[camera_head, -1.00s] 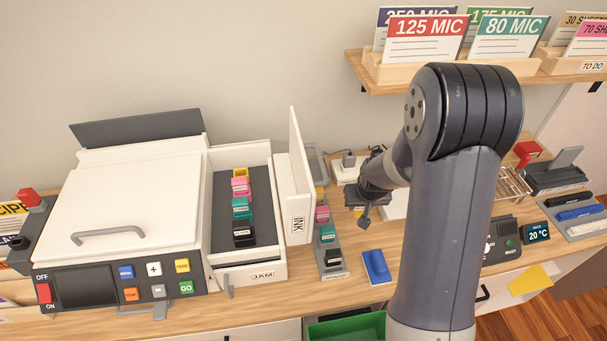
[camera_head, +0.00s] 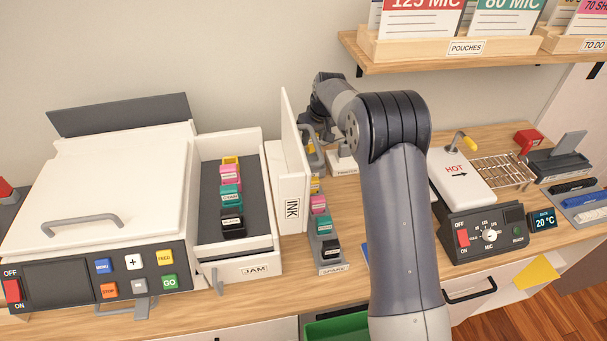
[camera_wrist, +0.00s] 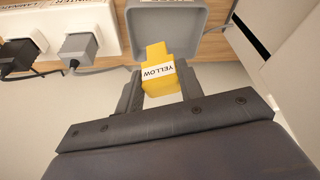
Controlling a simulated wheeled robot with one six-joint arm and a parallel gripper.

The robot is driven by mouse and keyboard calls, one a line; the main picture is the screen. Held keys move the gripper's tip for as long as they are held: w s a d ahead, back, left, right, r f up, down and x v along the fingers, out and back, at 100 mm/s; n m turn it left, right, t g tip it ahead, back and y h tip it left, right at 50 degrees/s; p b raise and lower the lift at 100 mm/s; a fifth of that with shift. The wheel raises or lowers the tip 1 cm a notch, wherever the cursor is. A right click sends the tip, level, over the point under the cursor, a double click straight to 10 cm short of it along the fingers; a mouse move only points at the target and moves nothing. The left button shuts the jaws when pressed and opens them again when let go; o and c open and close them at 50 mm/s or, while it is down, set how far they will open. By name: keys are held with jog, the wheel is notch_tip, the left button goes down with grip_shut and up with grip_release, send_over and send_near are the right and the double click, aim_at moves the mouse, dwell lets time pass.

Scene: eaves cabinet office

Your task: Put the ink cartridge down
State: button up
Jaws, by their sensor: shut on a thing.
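My gripper (camera_wrist: 160,90) is shut on a yellow ink cartridge (camera_wrist: 155,55), whose label reads YELLOW upside down in the wrist view. The cartridge is in front of a grey open tray (camera_wrist: 200,20); I cannot tell whether it touches it. In the head view my gripper (camera_head: 318,138) is at the back of the counter, beside the white INK door (camera_head: 291,190), which partly hides it and the tray.
The opened printer bay (camera_head: 245,195) holds a row of coloured pieces. A spare rack (camera_head: 331,268) with pink, teal and black cartridges stands right of the INK door. A power strip (camera_wrist: 75,20) with plugs is beside the tray. A laminator (camera_head: 485,225) stands at right.

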jog(key=shift+n, duration=0.5)
jog(key=shift+s+a+x, duration=0.1)
jog(key=shift+s+x, duration=0.1)
jog(key=shift+x, duration=1.4)
jog(key=shift+s+a+x, duration=0.1)
jog(key=shift+s+x, duration=0.05)
jog(key=shift+x, duration=1.45)
jog(key=shift+s+a+x, duration=0.15)
jog(key=shift+s+x, duration=0.05)
jog(key=shift+x, duration=1.35)
jog(key=o, duration=1.1)
jog(key=shift+f, duration=0.15)
jog(key=shift+o, duration=0.2)
jog(key=v, duration=1.2)
jog(key=shift+b, duration=0.45)
jog(key=shift+d, duration=0.15)
